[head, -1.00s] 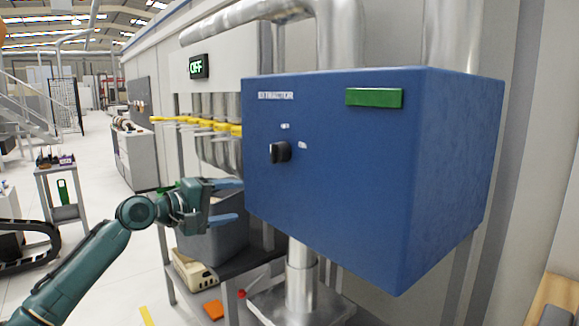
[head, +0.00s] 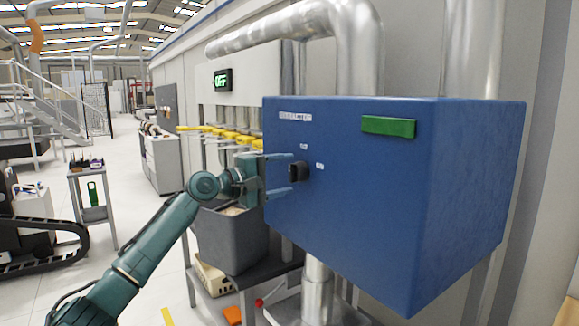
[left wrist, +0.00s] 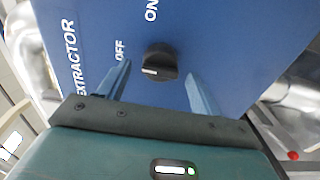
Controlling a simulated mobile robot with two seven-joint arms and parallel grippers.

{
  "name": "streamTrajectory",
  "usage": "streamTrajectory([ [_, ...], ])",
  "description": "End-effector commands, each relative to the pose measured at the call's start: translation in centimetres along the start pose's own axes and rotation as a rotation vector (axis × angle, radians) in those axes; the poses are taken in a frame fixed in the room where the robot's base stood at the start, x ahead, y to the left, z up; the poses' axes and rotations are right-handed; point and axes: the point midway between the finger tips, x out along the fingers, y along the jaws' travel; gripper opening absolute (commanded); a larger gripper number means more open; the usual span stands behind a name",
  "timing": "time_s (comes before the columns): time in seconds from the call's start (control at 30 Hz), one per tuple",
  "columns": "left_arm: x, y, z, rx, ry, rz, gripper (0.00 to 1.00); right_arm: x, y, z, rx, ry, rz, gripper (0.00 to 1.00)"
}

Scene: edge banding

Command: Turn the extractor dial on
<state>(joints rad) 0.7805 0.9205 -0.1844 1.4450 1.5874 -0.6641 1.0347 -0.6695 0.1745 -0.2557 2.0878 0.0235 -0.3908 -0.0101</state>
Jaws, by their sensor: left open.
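The blue extractor box (head: 370,200) fills the middle right of the head view. Its black dial (head: 298,171) sits on the front face, and it also shows in the left wrist view (left wrist: 160,62). In the wrist view a white mark on the dial points toward the OFF label (left wrist: 119,50); the ON label (left wrist: 152,10) is farther up. My left gripper (head: 290,174) is open, its two blue fingers pointing at the box. The fingertips are on either side of the dial, with gaps between them and it. My right gripper is not in view.
A row of yellow handles (head: 222,134) and a grey bin (head: 230,237) stand left of the box. A metal duct (head: 318,290) runs below it.

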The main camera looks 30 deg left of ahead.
Motion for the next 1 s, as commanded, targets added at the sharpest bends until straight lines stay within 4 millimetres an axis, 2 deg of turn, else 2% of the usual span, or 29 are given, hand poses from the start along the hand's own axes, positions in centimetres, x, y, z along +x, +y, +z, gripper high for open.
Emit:
streamTrajectory([
  [0.1,1.4,0.1,-0.1,-0.002,0.001,0.001,0.65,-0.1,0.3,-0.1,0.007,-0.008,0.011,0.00],
  [0.2,2.0,0.1,-0.1,0.001,0.002,0.001,0.65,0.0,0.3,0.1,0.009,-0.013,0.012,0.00],
  [0.5,2.2,-0.1,0.0,0.001,0.001,0.000,0.65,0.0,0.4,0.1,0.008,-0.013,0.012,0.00],
  [1.0,2.2,-0.1,-0.1,0.001,0.001,-0.001,0.24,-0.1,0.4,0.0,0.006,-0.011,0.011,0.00],
])
